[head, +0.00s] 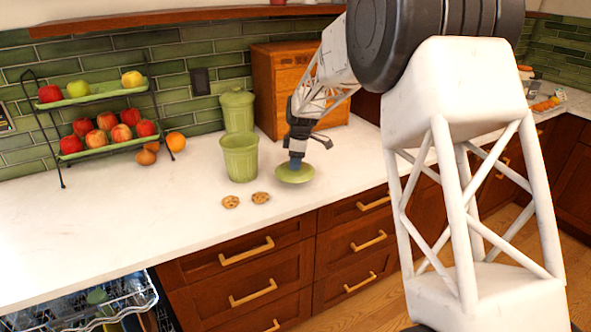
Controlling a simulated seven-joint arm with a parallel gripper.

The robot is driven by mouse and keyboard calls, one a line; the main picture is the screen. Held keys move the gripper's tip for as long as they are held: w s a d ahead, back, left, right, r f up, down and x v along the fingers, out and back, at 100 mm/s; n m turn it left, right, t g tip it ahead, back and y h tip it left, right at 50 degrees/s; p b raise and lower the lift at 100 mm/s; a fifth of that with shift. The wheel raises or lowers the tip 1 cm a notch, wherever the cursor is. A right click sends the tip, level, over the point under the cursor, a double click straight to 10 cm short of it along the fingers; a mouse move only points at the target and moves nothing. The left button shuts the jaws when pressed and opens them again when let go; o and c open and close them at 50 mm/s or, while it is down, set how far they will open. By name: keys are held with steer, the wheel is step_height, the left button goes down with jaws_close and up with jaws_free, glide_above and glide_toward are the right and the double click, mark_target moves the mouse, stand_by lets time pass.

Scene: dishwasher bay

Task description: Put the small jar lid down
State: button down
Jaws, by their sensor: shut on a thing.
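The small jar lid (286,176) is a round green disc, seen in the head view at the front part of the white counter (110,215). My gripper (296,160) points down directly over it and is shut on it, with the fingers hiding the lid's middle. The lid looks level and is at or just above the counter; I cannot tell whether it touches. An open green jar (240,160) stands upright to the left of the lid, apart from it.
Two cookies (231,202) lie in front of the open jar. A lidded green jar (237,110) and a wooden box (272,85) stand behind. A two-tier fruit rack (110,138) is at left. An open dishwasher rack (110,300) lies below the counter. The counter's left part is clear.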

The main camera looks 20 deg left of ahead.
steer(key=shift+f, duration=1.65)
steer(key=shift+f, duration=0.15)
steer(key=c, duration=0.6)
jaws_free()
steer(key=shift+w+d+r, duration=0.1)
steer(key=shift+d+r, duration=0.15)
steer(key=shift+r, duration=1.8)
steer(key=shift+w+d+r, duration=0.1)
steer(key=shift+d+r, duration=0.1)
steer(key=shift+r, duration=1.8)
steer(key=shift+d+r, duration=0.25)
steer(key=shift+r, duration=1.8)
